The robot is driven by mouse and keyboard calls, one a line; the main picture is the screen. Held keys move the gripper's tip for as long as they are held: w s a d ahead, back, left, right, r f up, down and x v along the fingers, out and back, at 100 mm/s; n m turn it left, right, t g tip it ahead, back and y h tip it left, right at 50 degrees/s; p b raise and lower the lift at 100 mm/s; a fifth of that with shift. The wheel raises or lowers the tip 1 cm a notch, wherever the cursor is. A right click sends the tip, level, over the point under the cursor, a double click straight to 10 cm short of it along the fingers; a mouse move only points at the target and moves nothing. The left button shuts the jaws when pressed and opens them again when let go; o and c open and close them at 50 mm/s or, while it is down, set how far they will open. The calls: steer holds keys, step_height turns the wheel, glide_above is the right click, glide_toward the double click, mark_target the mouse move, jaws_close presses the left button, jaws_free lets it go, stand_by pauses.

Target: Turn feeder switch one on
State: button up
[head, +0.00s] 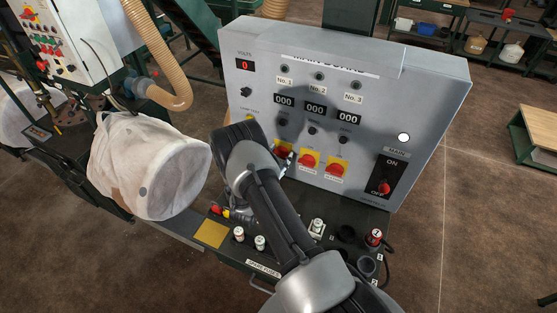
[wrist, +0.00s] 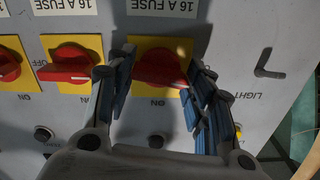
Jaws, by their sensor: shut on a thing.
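The red knob of feeder switch one (wrist: 160,68) sits on a yellow plate, the right-most knob in the upside-down wrist view. Its handle lies roughly crosswise, with an ON label at the plate's lower edge in that view. My gripper (wrist: 163,85) has its blue-padded fingers on either side of this knob and is shut on it. In the head view, the red knob (head: 283,150) is partly hidden by my gripper and arm at the left end of the switch row. Its exact pointing direction is hard to tell.
The middle red knob (wrist: 70,64) is close beside my finger in the wrist view. A MAIN switch (head: 387,177) is at the board's right. Spare fuses (head: 260,242) stand on the ledge below. A white bulk bag (head: 150,165) hangs at the left.

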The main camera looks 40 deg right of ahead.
steer(key=m+b, duration=1.5)
steer(key=b, duration=0.6)
steer(key=shift+s+f+m, duration=0.1)
steer(key=shift+m, duration=0.3)
steer(key=o, duration=1.1)
steer(key=shift+c, duration=0.2)
steer(key=v, duration=1.2)
